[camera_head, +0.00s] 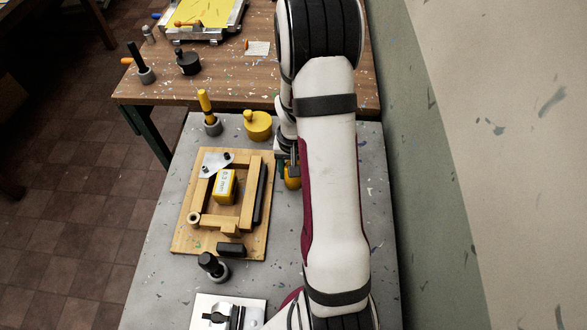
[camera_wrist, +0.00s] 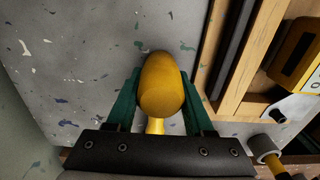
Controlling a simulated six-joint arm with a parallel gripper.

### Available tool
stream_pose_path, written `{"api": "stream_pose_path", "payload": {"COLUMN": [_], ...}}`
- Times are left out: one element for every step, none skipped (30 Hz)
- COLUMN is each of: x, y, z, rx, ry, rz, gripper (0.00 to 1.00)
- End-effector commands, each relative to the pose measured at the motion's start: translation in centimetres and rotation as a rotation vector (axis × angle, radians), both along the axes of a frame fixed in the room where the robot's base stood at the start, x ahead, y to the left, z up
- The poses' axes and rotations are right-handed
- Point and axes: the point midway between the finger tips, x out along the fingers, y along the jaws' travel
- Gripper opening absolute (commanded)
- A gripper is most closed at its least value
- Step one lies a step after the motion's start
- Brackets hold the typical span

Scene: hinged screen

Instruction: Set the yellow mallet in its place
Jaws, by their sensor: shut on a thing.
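The yellow mallet's rounded head (camera_wrist: 162,88) sits between the two green fingers of my gripper (camera_wrist: 160,95) in the wrist view. A short yellow handle (camera_wrist: 156,126) runs back from the head towards the gripper's black body. My gripper is shut on the mallet, over the grey speckled tabletop. In the head view a bit of the yellow mallet (camera_head: 292,182) shows beside my arm, right of the wooden frame; the arm hides most of the gripper. I cannot tell whether the mallet touches the table.
A wooden frame on a board (camera_head: 178,247) holds a yellow block (camera_head: 224,186) and a black bar (camera_head: 261,193). A yellow-handled tool (camera_head: 205,102) stands in a grey ring holder (camera_head: 213,129) beside a yellow pot (camera_head: 257,125). A wall is close at right. Bare grey table (camera_head: 165,225) lies left.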

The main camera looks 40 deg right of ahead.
Motion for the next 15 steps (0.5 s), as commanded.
{"api": "stream_pose_path", "payload": {"x": [0.01,0.01,0.02,0.03,0.03,0.03,0.04,0.04,0.04,0.04,0.04,0.04,0.04,0.06,0.09], "y": [-0.01,-0.01,-0.01,-0.01,-0.01,-0.01,-0.03,-0.03,-0.02,-0.02,-0.02,-0.03,-0.03,-0.04,-0.06], "z": [0.02,0.02,0.03,0.03,0.03,0.03,0.05,0.05,0.05,0.04,0.05,0.07,0.14,0.25,0.51], "rx": [-0.001,-0.001,-0.001,-0.001,-0.001,-0.001,-0.001,-0.001,-0.001,-0.001,-0.001,-0.001,-0.001,-0.001,-0.001], "ry": [-0.001,-0.001,-0.001,-0.001,-0.001,-0.001,-0.001,-0.001,-0.001,-0.001,-0.001,-0.001,-0.001,-0.001,-0.003], "rz": [0.0,0.0,0.0,0.0,0.0,0.0,0.0,0.0,0.0,0.0,0.0,0.0,0.0,0.0,0.0], "gripper": [0.08,0.03,0.0,0.0,0.0,0.0,0.0,0.0,0.0,0.0,0.0,0.0,0.0,0.0,0.0]}}
